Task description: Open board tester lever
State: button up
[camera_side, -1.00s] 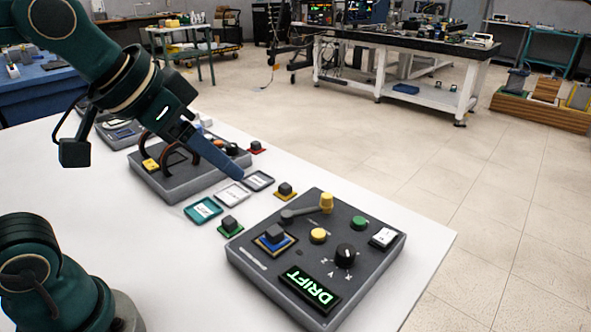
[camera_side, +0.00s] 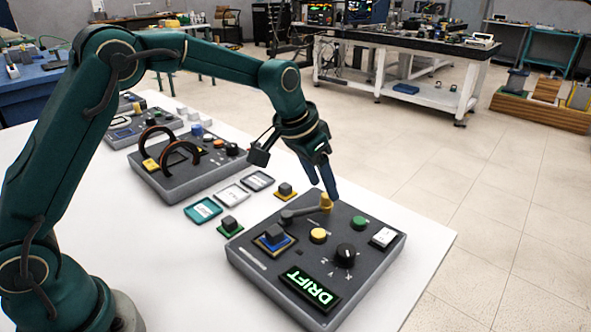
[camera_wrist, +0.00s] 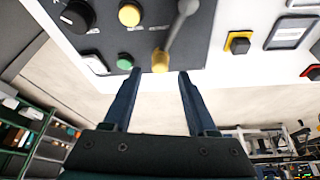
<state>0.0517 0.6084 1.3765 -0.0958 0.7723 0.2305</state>
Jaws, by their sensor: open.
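The board tester (camera_side: 330,228) is a dark grey box at the front right of the white table, with a lit "DRIFT" display (camera_side: 311,289). My gripper (camera_side: 330,190) points down at the knob. In the side view its fingers partly overlap the knob. In the wrist view the open fingers (camera_wrist: 155,75) lie on either side below the yellow knob (camera_wrist: 160,61), with a gap between. I cannot tell if they touch it.
The tester also carries a yellow button (camera_side: 318,236), a green button (camera_side: 359,223), a black dial (camera_side: 345,254) and a white switch (camera_side: 383,237). Small blocks and tiles lie between.

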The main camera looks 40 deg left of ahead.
jog(key=shift+x, duration=2.2)
grip_shut()
